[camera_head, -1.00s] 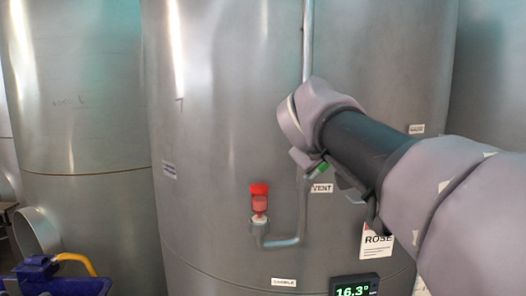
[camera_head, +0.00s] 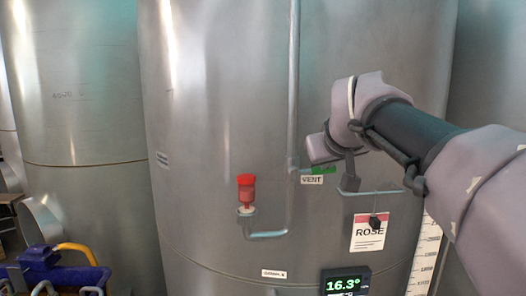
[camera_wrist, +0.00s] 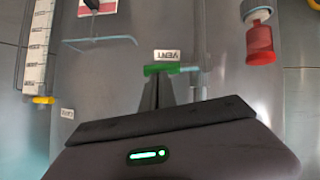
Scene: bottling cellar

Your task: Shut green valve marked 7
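A green valve handle (camera_head: 322,170) lies roughly level on the front of the big steel tank, just above a VENT label (camera_head: 311,180). No 7 can be read on it. In the head view my gripper (camera_head: 350,182) is just right of the handle.
A red-topped fitting (camera_head: 246,189) stands on a bent pipe left of the handle; a vertical pipe (camera_head: 293,90) rises above. A thin rod (camera_head: 370,192), a ROSE card (camera_head: 368,232) and a 16.3° display (camera_head: 345,283) are to the right. A blue container (camera_head: 50,270) is lower left.

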